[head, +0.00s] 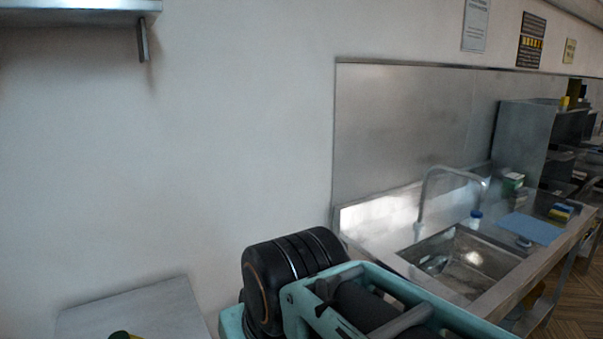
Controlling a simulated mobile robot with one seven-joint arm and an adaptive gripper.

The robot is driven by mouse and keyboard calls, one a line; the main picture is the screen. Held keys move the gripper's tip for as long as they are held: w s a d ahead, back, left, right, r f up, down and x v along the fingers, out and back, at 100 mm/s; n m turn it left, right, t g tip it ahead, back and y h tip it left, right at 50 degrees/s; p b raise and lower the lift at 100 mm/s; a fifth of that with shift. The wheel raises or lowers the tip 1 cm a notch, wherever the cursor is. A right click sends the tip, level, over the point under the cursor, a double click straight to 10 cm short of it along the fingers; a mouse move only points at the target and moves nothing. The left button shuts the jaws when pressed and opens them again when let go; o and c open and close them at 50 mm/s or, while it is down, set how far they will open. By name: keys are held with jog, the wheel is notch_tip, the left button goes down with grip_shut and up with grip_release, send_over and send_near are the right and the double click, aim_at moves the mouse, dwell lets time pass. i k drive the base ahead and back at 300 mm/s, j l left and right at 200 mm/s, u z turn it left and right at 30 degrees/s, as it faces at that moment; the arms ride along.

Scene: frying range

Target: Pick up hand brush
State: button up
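I cannot pick out a hand brush with certainty in the head view. A small grey item (435,264) lies in the sink basin, too small to identify. A small round pale item (523,242) sits on the counter beside the sink, also unclear. A dark and yellow-green object (122,335) is cut off by the bottom edge at the lower left. Black and teal links of my arm fill the bottom middle and hide part of the counter. My gripper is not in view.
A steel sink counter (375,218) with a curved tap (424,195) stands at the right. A grey surface (150,305) is at lower left; a steel shelf (70,8) hangs above.

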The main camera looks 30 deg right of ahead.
aim_at(519, 195)
jog(key=z, duration=2.3)
jog(key=i+l+z, duration=0.2)
jog(key=l, duration=0.25)
jog(key=i+l+z, duration=0.2)
jog(key=i+l, duration=0.25)
jog(key=i+l+z, duration=0.15)
jog(key=i, duration=0.3)
jog(key=i+l+z, duration=0.15)
jog(key=i, duration=0.95)
jog(key=i+l, duration=0.1)
jog(key=i, duration=0.45)
jog(key=i+u, duration=0.25)
jog(key=i, duration=0.3)
jog(key=i+l+u, duration=0.2)
jog(key=i, duration=0.3)
jog(key=i+j+u, duration=0.1)
jog(key=u, duration=0.25)
jog(key=i+u, duration=0.5)
jog(key=u, duration=0.25)
